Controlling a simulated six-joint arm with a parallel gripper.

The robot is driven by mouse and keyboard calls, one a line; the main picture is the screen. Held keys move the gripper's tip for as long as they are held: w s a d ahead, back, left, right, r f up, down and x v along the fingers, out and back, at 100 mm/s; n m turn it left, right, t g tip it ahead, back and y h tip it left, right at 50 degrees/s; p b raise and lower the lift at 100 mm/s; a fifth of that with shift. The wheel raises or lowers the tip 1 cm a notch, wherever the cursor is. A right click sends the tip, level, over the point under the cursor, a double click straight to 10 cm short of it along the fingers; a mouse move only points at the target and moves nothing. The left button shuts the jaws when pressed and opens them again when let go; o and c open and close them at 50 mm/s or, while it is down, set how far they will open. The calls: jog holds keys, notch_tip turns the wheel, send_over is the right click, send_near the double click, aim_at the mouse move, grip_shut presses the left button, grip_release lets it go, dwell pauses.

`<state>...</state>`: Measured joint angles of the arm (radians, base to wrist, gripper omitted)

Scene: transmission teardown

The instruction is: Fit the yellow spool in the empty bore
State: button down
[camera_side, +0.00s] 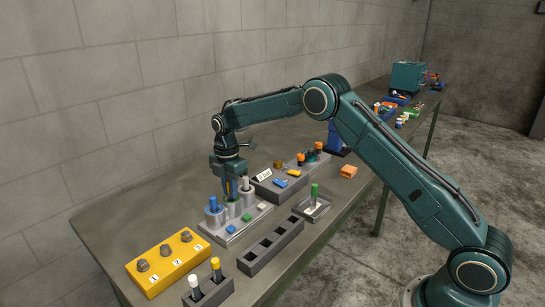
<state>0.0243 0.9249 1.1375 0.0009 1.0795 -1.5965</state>
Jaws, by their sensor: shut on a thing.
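My gripper (231,196) points down at the middle cylinder of a grey bore block (236,233). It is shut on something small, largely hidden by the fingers. Green (233,204) shows right under the fingertips at the middle cylinder's top; I cannot tell if it is held or part of the bore. A blue spool (213,203) stands in the left cylinder and a white one (245,183) in the right. A yellow-topped spool (215,264) stands upright in the dark front rack (216,292), beside a white-topped one (194,283). The middle bore's inside is hidden.
A yellow box (168,263) with numbered knobs stands at left. A long slotted grey rack (271,247) lies in front of the block. A small tray (312,208) holds a green spool (314,190). A labelled grey box (274,191) and orange-topped parts (309,156) stand behind.

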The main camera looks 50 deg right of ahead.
jog(key=c, duration=0.9)
grip_release()
jog(key=shift+o, duration=0.2)
jog(key=shift+r, duration=0.15)
jog(key=shift+r, duration=3.35)
